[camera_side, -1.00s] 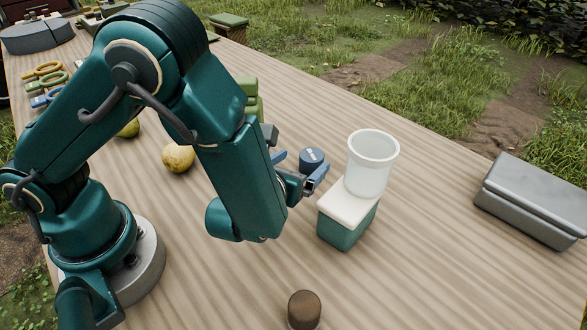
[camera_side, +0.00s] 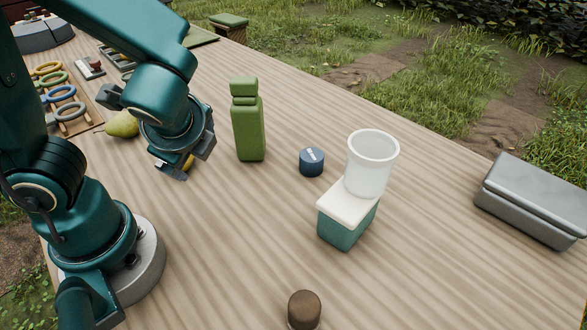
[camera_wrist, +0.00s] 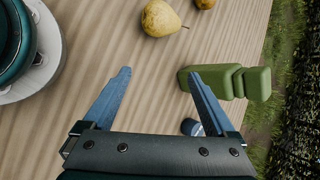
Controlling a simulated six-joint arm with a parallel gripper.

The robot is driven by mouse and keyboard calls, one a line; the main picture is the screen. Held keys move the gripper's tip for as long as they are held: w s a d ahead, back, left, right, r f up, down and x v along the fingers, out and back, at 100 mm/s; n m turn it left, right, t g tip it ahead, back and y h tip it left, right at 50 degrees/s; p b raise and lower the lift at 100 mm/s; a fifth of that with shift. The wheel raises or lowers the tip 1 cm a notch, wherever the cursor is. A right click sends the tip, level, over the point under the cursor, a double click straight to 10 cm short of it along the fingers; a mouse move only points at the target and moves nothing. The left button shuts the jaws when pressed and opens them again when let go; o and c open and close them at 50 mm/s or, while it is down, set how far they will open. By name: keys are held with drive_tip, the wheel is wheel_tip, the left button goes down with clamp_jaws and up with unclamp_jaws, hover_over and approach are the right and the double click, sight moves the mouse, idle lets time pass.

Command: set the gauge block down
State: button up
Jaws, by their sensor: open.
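No object is plainly marked as the gauge block. A short dark blue cylinder (camera_side: 312,163) with a white mark on top stands on the wooden table, and I cannot tell whether it is the block. In the wrist view the cylinder (camera_wrist: 189,127) is partly hidden by the right finger. My gripper (camera_wrist: 160,75) is open, with bare table between its blue fingers. In the side view my gripper (camera_side: 178,174) hangs well left of the cylinder, in front of a yellow pear (camera_wrist: 160,18) that it mostly hides there.
A green bottle-like object (camera_side: 248,128) stands between my gripper and the cylinder. A white cup (camera_side: 371,165) sits on a teal box (camera_side: 345,228) with a white lid. A grey case (camera_side: 530,205) is at right, a brown knob (camera_side: 304,308) in front, and a green pear (camera_side: 122,124) at left.

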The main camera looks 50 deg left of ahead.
drive_tip(key=s+d+r+n+t+h, duration=0.2)
drive_tip(key=d+r+n+h, duration=0.3)
drive_tip(key=n, duration=0.8)
drive_tip(key=shift+d+r+h, duration=0.35)
drive_tip(key=shift+r+h, duration=0.2)
drive_tip(key=shift+h, duration=0.35)
